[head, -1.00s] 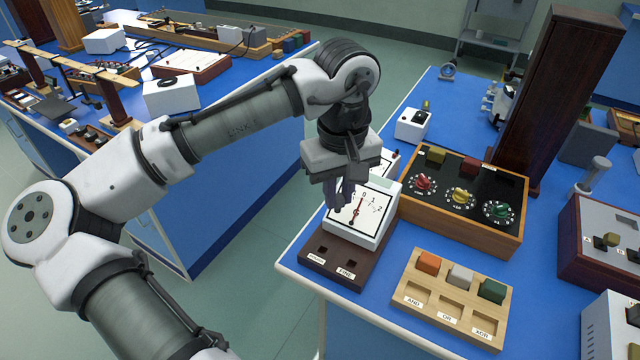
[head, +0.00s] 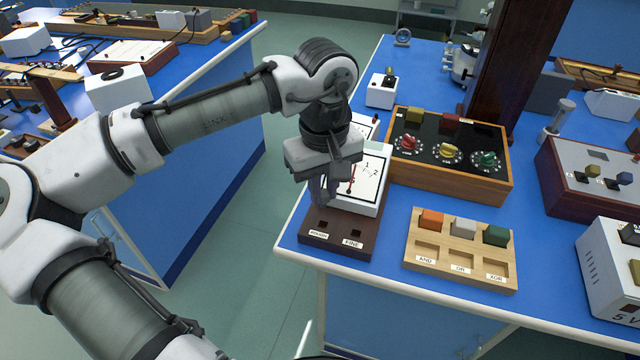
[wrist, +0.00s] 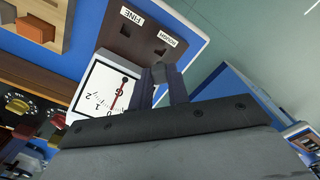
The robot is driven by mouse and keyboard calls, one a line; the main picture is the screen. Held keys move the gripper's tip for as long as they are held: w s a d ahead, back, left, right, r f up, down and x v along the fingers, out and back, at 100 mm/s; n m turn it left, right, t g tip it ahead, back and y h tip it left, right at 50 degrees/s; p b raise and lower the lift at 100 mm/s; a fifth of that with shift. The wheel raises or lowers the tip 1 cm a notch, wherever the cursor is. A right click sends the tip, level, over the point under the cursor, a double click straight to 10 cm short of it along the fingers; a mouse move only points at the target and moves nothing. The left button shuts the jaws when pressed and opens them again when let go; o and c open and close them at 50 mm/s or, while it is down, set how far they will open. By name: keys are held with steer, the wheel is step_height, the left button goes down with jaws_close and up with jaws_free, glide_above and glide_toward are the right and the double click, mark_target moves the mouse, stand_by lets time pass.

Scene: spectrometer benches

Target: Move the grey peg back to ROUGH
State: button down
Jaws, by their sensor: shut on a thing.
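My gripper (head: 325,196) points down over the left edge of the white meter in the head view. In the wrist view, the gripper's two dark fingers (wrist: 168,82) are shut on the small grey peg (wrist: 160,72). The peg is mostly hidden in the head view. The dark brown peg block (head: 338,248) has two square holes labelled ROUGH and FINE. The ROUGH hole (wrist: 161,51) is dark and empty, just beyond the fingertips in the wrist view. The FINE hole (wrist: 126,30) is also empty. The peg appears above the block and apart from it.
The white meter (head: 370,200) with a red needle stands right behind the block. A wooden tray (head: 463,279) with orange, grey and green blocks lies to the right. A box with coloured knobs (head: 450,180) stands behind it. The bench's left edge is close to the block.

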mark_target(323, 207)
steer(key=shift+f+b, duration=2.15)
steer(key=shift+f, duration=0.05)
steer(key=shift+f+b, duration=0.4)
steer(key=shift+f, duration=0.6)
steer(key=c, duration=1.3)
jaws_free()
steer(key=shift+o, duration=0.2)
steer(key=shift+r, duration=0.15)
step_height(323, 207, up, 14)
steer(key=shift+f+p, duration=0.2)
steer(key=shift+p, duration=0.25)
